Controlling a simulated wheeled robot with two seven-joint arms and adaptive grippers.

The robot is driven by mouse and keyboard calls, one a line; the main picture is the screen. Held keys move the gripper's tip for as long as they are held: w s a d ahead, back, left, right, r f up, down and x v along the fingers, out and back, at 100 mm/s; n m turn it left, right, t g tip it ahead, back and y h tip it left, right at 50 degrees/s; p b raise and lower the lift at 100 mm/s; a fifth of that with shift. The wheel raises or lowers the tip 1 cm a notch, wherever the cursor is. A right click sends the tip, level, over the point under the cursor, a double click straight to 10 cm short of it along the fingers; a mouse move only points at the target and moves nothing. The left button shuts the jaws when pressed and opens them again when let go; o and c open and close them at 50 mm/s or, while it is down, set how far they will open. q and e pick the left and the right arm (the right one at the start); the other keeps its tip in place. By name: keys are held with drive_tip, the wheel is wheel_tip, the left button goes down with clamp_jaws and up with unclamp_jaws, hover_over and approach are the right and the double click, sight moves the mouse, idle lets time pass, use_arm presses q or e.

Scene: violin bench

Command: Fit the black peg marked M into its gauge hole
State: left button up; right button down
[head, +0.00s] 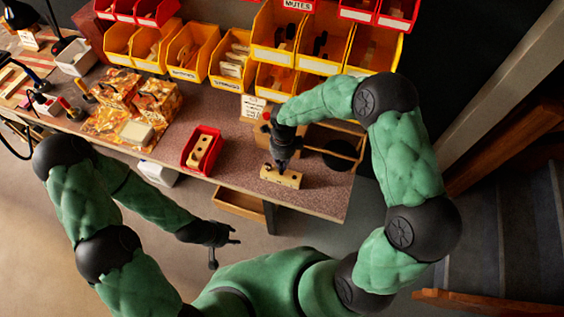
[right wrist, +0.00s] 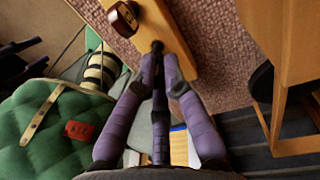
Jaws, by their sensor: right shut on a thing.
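The gauge block is a pale wooden block (head: 288,180) near the table's front edge, with dark holes in its top; it also shows in the right wrist view (right wrist: 174,32). My right gripper (head: 281,164) points down just above the block. In the right wrist view its fingers (right wrist: 160,76) close on a thin black peg (right wrist: 157,48), whose visible end is at the block. The fingers hide most of the peg; its M mark and whether it is in a hole cannot be told. My left gripper (head: 226,243) hangs empty and open over the floor, off the table.
A dark round piece with a marked face (right wrist: 123,17) is at the block's left side in the right wrist view. A red bin (head: 191,163) holding a wooden piece stands left of the block. A wooden rack (head: 345,127) is behind right. Yellow bins (head: 270,56) line the back.

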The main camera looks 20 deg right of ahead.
drive_tip(key=shift+f+b, duration=1.05)
drive_tip(key=shift+f, duration=0.05)
drive_tip(key=c, duration=1.3)
unclamp_jaws()
drive_tip(key=shift+o, duration=0.2)
wheel_tip(320, 180, up, 12)
drive_tip(key=shift+w+d, duration=0.3)
drive_tip(key=shift+w, duration=0.1)
drive_tip(key=shift+f, duration=0.1)
